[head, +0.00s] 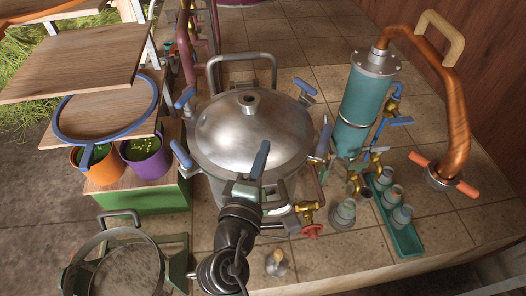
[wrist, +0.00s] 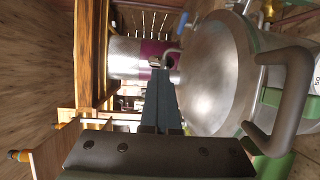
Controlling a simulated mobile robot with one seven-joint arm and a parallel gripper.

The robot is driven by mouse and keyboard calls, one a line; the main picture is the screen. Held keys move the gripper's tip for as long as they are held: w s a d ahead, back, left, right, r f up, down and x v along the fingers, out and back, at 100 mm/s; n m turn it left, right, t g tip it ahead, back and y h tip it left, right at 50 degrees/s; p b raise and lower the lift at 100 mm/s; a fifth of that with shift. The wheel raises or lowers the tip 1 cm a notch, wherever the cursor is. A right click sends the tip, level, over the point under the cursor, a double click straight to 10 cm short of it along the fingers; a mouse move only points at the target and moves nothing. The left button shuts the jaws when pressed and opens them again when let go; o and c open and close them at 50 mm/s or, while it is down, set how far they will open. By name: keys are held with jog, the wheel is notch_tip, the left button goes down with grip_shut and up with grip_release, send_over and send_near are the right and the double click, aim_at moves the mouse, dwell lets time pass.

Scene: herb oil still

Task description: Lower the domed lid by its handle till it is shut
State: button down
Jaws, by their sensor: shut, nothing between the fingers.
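The domed lid (head: 248,135) is a broad silver dome with a short round neck on top. It lies over the mouth of the round metal pot (head: 203,180); I cannot tell if a gap remains at the rim. A grey loop handle (head: 240,62) stands up behind the dome. In the wrist view the dome (wrist: 215,75) fills the upper right, and a dark loop handle (wrist: 292,100) is at the right edge.
Blue-handled clamps (head: 184,97) ring the pot. A red valve wheel (head: 312,231) is at its front right. A teal column (head: 365,100) with copper pipe (head: 455,100) and a green tray of jars (head: 401,236) are at the right. An open round frame (head: 125,265) is at the lower left.

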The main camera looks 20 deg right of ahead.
jog(key=c, duration=1.6)
grip_release()
jog(key=c, duration=1.1)
grip_release()
jog(key=shift+o, duration=0.2)
jog(key=shift+s, duration=0.1)
jog(key=f+b+v, duration=0.1)
jog(key=b+v, duration=0.3)
jog(key=v, duration=0.8)
jog(key=shift+s+a+r+b, duration=0.3)
jog(key=shift+s+r+b, duration=0.1)
jog(key=shift+r, duration=0.15)
jog(key=shift+w, duration=0.15)
